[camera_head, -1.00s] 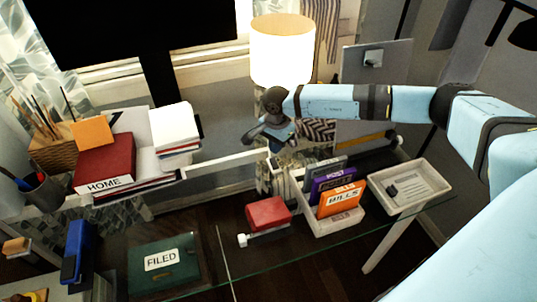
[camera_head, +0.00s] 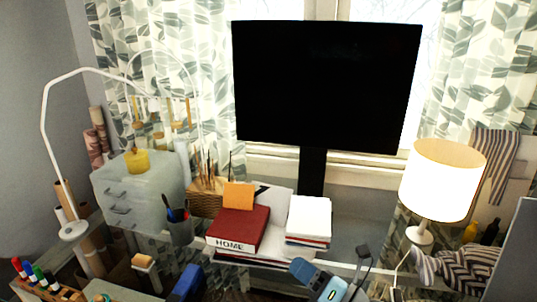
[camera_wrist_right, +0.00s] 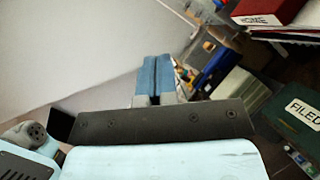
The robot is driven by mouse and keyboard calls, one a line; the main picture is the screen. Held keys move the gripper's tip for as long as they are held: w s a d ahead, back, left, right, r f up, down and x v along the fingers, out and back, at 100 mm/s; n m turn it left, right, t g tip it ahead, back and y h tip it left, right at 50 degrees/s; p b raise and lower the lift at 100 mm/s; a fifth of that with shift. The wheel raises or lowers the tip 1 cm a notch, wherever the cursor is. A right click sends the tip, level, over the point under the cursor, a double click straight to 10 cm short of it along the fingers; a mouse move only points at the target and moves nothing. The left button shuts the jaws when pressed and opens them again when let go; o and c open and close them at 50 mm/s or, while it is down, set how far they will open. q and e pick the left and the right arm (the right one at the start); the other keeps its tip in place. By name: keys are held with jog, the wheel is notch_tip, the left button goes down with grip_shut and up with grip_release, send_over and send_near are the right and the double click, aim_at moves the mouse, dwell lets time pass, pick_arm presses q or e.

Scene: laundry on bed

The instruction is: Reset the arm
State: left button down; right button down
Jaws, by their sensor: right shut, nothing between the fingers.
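My right gripper (camera_head: 302,269) shows at the bottom of the head view, with a light-blue piece of my arm behind it. It is in front of the stack of papers and books. In the right wrist view its two blue fingers (camera_wrist_right: 163,68) lie side by side, shut with nothing between them. A pale wall and floor area fills the left of that view. Most of my right arm is outside the head view. My left gripper does not show.
A red HOME box (camera_head: 238,229), white-topped books (camera_head: 308,217) and a pen cup (camera_head: 180,227) stand on the glass desk. A black monitor (camera_head: 325,85) stands behind. A lit lamp (camera_head: 441,180) is at right, a grey drawer unit (camera_head: 139,188) at left.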

jog(key=s+d+f+m+t+h, duration=0.1)
jog(key=s+d+f+m+h, duration=0.2)
jog(key=d+m+h, duration=0.75)
jog(key=s+d+f+m+t+h, duration=0.1)
jog(key=s+d+f+m+h, duration=0.3)
jog(key=m, duration=1.1)
jog(key=s+d+f+m+g, duration=0.2)
jog(key=s+f+m+g, duration=0.15)
jog(key=s, duration=0.25)
jog(key=s+d+f+m+g+h, duration=0.1)
jog(key=s+f+m+g, duration=0.1)
jog(key=s+g, duration=0.3)
jog(key=s+d+f+m+g, duration=0.2)
jog(key=s+f+m, duration=0.1)
jog(key=s, duration=0.4)
jog(key=w+a+f+t+y+p, duration=0.2)
jog(key=w+a+t+p, duration=0.3)
jog(key=p, duration=0.5)
jog(key=shift+w+a+f+t+p, duration=0.35)
jog(key=shift+a+t, duration=0.35)
jog(key=shift+t, duration=0.25)
jog(key=shift+y, duration=0.25)
